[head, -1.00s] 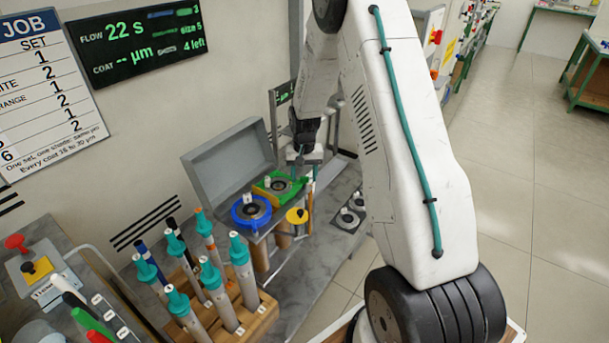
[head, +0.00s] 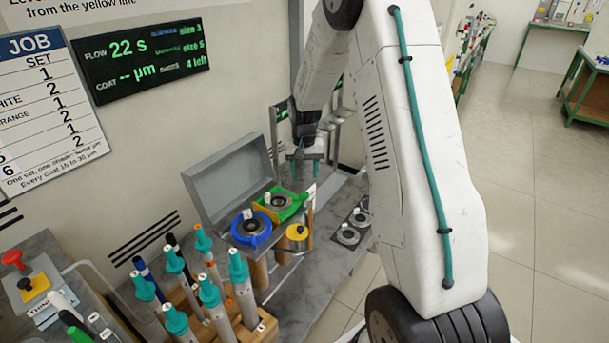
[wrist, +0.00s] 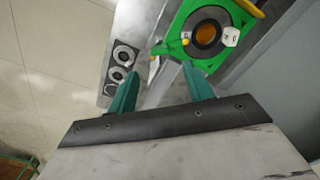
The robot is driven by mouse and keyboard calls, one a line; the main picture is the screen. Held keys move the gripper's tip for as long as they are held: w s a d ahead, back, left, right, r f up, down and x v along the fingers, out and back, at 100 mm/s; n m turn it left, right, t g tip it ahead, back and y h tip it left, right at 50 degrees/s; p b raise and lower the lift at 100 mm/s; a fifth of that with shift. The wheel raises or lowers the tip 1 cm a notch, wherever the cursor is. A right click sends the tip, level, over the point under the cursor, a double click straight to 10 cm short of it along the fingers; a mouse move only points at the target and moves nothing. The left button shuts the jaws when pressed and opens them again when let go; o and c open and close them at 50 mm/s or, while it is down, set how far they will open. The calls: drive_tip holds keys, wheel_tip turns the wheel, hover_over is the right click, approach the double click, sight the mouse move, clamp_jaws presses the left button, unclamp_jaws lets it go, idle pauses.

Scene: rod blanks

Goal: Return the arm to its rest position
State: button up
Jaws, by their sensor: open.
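My gripper (head: 303,169) hangs pointing down above the bench, near the open grey case, with its two teal fingers apart and nothing between them. In the wrist view the fingers (wrist: 160,88) are spread, with the grey bench surface below. My white arm with a teal cable fills the right middle of the head view. The green holder (head: 292,204) with a dark ring lies under and slightly left of the gripper. It also shows in the wrist view (wrist: 182,28), beyond the right finger, with a small white tag.
A blue ring holder (head: 251,229) and a yellow-topped piece (head: 297,233) sit beside the green one. Grey rings (head: 348,235) lie on the bench to the right. A wooden rack (head: 262,329) holds several teal-capped rods at front. The grey lid (head: 228,180) stands open.

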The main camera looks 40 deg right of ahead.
idle(0.3)
drive_tip(key=s+a+r+n, duration=0.2)
drive_tip(key=s+a+r, duration=0.4)
drive_tip(key=s, duration=0.6)
drive_tip(key=s+a+r+n+t, duration=0.1)
drive_tip(key=s+a+r+n, duration=0.1)
drive_tip(key=s+a+r, duration=0.4)
drive_tip(key=s+a+r+n, duration=0.2)
drive_tip(key=s+a+r, duration=0.4)
drive_tip(key=s+r, duration=0.5)
drive_tip(key=shift+s+a+r, duration=0.4)
drive_tip(key=shift+s, duration=2.95)
